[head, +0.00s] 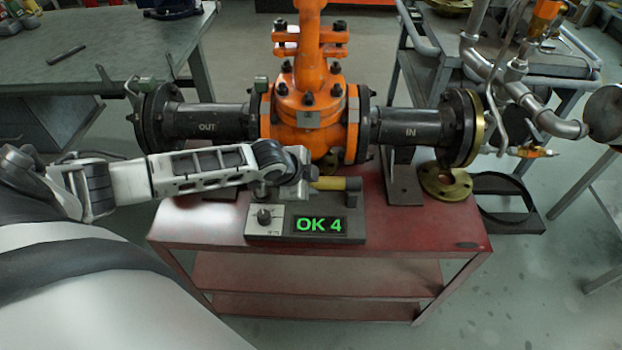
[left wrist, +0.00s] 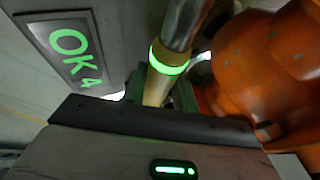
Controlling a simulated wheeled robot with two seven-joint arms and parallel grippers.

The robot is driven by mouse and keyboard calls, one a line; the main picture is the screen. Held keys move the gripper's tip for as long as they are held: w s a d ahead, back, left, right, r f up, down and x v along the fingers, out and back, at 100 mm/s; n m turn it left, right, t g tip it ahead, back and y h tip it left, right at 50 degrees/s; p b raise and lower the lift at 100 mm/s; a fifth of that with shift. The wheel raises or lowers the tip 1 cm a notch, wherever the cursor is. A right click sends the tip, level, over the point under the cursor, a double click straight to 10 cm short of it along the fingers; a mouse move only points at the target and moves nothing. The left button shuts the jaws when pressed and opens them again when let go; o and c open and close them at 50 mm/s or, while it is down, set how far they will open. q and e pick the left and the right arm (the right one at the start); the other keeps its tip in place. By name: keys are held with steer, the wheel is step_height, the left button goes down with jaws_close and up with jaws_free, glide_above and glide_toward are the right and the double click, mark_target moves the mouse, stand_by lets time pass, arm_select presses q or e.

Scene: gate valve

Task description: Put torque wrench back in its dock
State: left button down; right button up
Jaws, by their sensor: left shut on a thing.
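The torque wrench shows in the head view as a short yellow grip (head: 328,184) with a dark end, lying level just above the grey dock box (head: 356,212). In the left wrist view the wrench (left wrist: 168,62) has a metal shaft, a glowing green ring and a pale yellow handle. My left gripper (head: 302,185) is shut on its handle, at the left part of the box; the fingers (left wrist: 160,95) stand either side of it. The box's display (head: 319,225) reads OK 4. Whether the wrench touches the dock is hidden. My right gripper is out of view.
The orange gate valve (head: 309,115) with black flanged pipes stands right behind the dock on a red cart (head: 420,235). A brass flange ring (head: 445,182) lies at the cart's right. A knob panel (head: 264,219) sits left of the display. The cart's front right is mostly clear.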

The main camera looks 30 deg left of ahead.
arm_select(q)
steer(key=shift+w, duration=0.1)
stand_by(0.3)
steer(key=c, duration=1.1)
jaws_free()
steer(key=shift+o, duration=0.4)
steer(key=shift+s+f, duration=0.2)
steer(key=p+v, duration=0.1)
steer(key=v, duration=1.5)
steer(key=s+d+f+n+t, duration=0.1)
steer(key=s+d+f+n, duration=0.3)
steer(key=d, duration=0.4)
steer(key=s+d+f+n+t+h, duration=0.1)
steer(key=s+d+f+n+t, duration=0.1)
steer(key=s+d+f+n, duration=0.3)
steer(key=d+f+n, duration=0.1)
steer(key=d+f, duration=0.2)
steer(key=shift+s+d+f, duration=0.3)
